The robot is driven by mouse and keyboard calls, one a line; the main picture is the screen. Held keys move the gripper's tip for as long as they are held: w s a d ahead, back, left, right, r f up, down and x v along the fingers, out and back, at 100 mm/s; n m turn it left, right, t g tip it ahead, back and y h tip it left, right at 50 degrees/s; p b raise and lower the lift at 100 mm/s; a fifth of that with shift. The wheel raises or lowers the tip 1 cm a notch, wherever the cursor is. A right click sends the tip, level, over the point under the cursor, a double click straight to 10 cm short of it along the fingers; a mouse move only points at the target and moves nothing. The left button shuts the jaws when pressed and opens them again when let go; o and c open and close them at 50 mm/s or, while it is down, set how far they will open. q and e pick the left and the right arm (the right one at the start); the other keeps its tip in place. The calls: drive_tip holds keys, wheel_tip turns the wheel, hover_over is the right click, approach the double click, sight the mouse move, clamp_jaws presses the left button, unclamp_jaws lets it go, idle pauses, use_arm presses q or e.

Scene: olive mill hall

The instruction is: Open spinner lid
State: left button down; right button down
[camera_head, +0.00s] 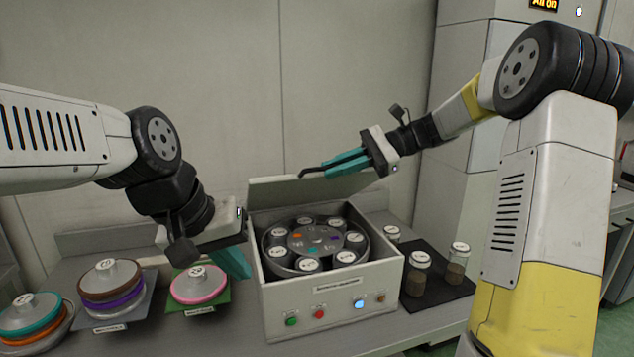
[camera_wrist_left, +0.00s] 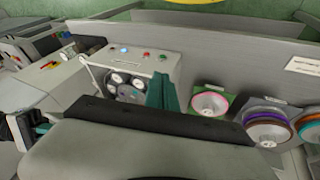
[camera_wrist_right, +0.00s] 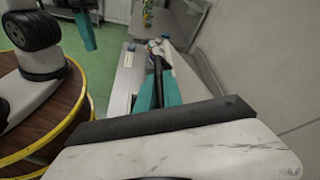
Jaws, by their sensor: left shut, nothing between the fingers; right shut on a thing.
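The spinner (camera_head: 330,290) is a white box on the bench. Its lid (camera_head: 280,193) is raised at the back, and the round rotor with several white-capped jars shows inside. My right gripper (camera_head: 347,163) is above the lid's top edge, shut on the dark lid handle (camera_head: 312,171). The handle also shows between the teal fingers in the right wrist view (camera_wrist_right: 157,66). My left gripper (camera_head: 236,262) is shut and empty at the box's left side; its teal fingers also show in the left wrist view (camera_wrist_left: 163,93). I cannot tell whether it touches the box.
A pink-rimmed disc (camera_head: 199,284) on a green mat stands left of the box, with purple (camera_head: 112,283) and teal-orange (camera_head: 32,318) stacks further left. Jars (camera_head: 456,266) stand on a dark mat (camera_head: 437,291) at right. Buttons line the box front. A wall stands close behind.

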drive_tip(key=shift+w, duration=0.1)
use_arm(q)
drive_tip(key=w+d+f+n+g+h, duration=0.25)
drive_tip(key=d+n+g+h, duration=0.35)
drive_tip(key=d+n+h, duration=0.45)
drive_tip(key=w+a+n+t+h, duration=0.2)
drive_tip(key=w+a+n+t, duration=0.25)
drive_tip(key=w+n, duration=0.35)
drive_tip(key=w+a+n+t+h, duration=0.35)
drive_tip(key=w+n+t, duration=0.25)
drive_tip(key=n, duration=0.5)
use_arm(e)
drive_tip(key=shift+f, duration=0.1)
use_arm(q)
drive_tip(key=w+d+r, duration=0.5)
drive_tip(key=w+d, duration=0.2)
drive_tip(key=shift+d+r+y, duration=0.15)
drive_tip(key=shift+r+y, duration=0.2)
drive_tip(key=shift+y, duration=0.05)
drive_tip(key=shift+w, duration=0.1)
